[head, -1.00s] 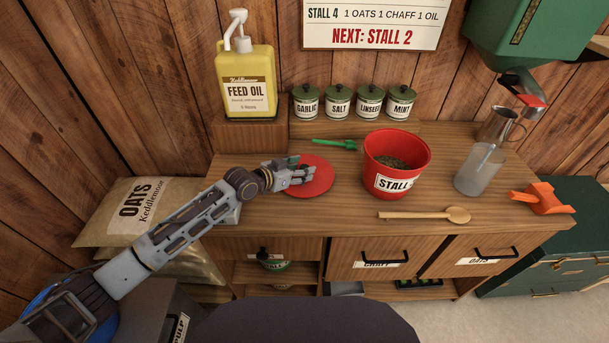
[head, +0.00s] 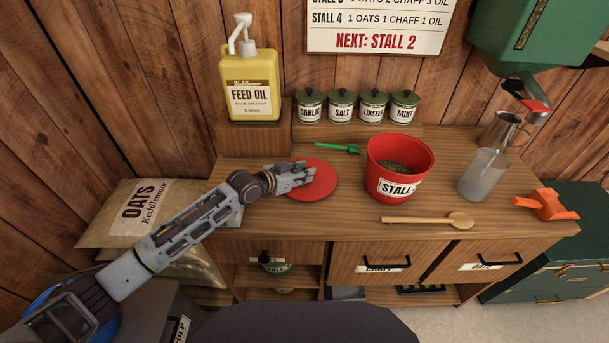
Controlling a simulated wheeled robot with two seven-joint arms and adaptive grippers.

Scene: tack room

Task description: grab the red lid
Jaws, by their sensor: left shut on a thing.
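The red lid (head: 319,182) is a flat round disc at the left part of the wooden counter, left of the red bucket (head: 398,168). My left gripper (head: 308,174) reaches over the lid's left side from the left and is shut on it. The fingers cover part of the lid's middle and left. I cannot tell whether the lid touches the counter or is slightly raised. The bucket is open at the top, is labelled "STALL" and holds dark feed. My right gripper is not in view.
A wooden spoon (head: 430,220), a clear jug (head: 483,174) and an orange scoop (head: 548,204) are to the right. A yellow feed oil bottle (head: 251,88) and several green-lidded jars stand behind. The counter (head: 290,225) is bare in front of the lid.

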